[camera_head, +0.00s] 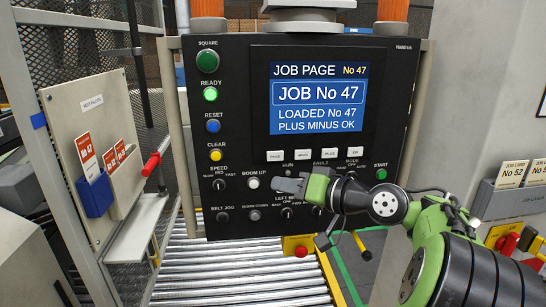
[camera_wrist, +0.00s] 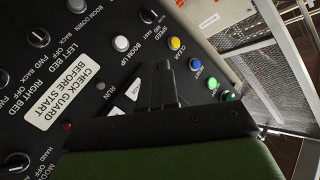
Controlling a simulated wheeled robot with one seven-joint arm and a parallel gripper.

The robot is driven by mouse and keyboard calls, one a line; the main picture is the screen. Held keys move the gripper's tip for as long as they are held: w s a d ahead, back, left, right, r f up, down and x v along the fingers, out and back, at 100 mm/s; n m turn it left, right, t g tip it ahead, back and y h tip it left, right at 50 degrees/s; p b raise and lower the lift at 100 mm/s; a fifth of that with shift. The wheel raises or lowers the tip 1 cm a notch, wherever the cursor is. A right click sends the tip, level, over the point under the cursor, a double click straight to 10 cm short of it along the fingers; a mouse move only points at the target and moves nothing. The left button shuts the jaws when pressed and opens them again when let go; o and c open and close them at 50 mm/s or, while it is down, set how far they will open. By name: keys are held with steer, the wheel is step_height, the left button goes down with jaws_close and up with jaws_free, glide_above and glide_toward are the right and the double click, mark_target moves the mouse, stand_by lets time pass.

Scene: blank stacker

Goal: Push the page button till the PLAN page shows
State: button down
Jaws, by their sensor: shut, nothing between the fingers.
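The screen (camera_head: 318,98) on the black panel reads JOB PAGE No 47, JOB No 47, LOADED No 47, PLUS MINUS OK. The white PAGE button (camera_head: 274,156) is at the left end of the key row under the screen. My gripper (camera_head: 276,184) is shut and empty, in front of the panel below the PAGE button and right of the BOOM UP button (camera_head: 252,183). In the wrist view its closed fingers (camera_wrist: 161,68) point across the panel near the BOOM UP button. Two white keys (camera_wrist: 133,90) show beside them; contact cannot be told.
Other keys MINUS (camera_head: 302,155), PLUS (camera_head: 330,154) and OK (camera_head: 355,152) sit close beside PAGE. The green START button (camera_head: 381,174) is at the right. A roller conveyor (camera_head: 240,270) lies below. A card board (camera_head: 85,150) stands left.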

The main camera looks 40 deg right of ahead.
mark_target(282, 163)
steer(key=shift+s+d+r, duration=0.25)
steer(key=shift+r, duration=0.1)
steer(key=shift+w+d+p, duration=0.45)
steer(key=shift+w+d, duration=0.4)
steer(key=shift+w, duration=0.35)
steer(key=shift+w+d+p, duration=0.4)
steer(key=shift+w+d, duration=0.4)
steer(key=shift+w, duration=0.45)
steer(key=shift+w+d+p, duration=0.45)
steer(key=shift+w+d, duration=0.4)
steer(key=shift+w, duration=0.35)
steer(key=shift+w+d+p, duration=0.25)
steer(key=shift+w+p, duration=0.05)
steer(key=shift+w, duration=0.05)
